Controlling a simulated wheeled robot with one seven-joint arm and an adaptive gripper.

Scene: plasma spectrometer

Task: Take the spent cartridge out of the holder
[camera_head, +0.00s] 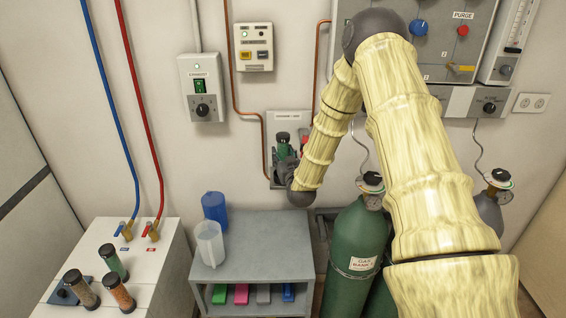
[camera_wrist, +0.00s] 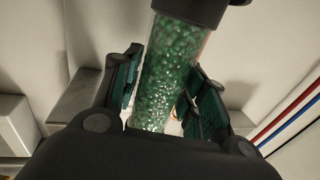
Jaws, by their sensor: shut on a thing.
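A clear cartridge filled with green beads, with a dark cap, stands between the fingers of my gripper in the wrist view (camera_wrist: 165,80). My gripper (camera_wrist: 160,100) is shut on it, one finger on each side. In the head view my gripper (camera_head: 290,163) is at the wall holder panel (camera_head: 299,122), and the green cartridge (camera_head: 283,147) shows small in front of that panel. My gripper hides the cartridge's lower end, so I cannot tell whether it is still seated in the holder.
A white cabinet (camera_head: 165,262) at lower left carries green (camera_head: 112,264), grey-brown (camera_head: 82,290) and orange (camera_head: 118,293) cartridges. A grey shelf unit (camera_head: 265,238) holds a blue cup (camera_head: 214,209) and a clear jug (camera_head: 209,244). A green gas cylinder (camera_head: 352,250) stands below my arm.

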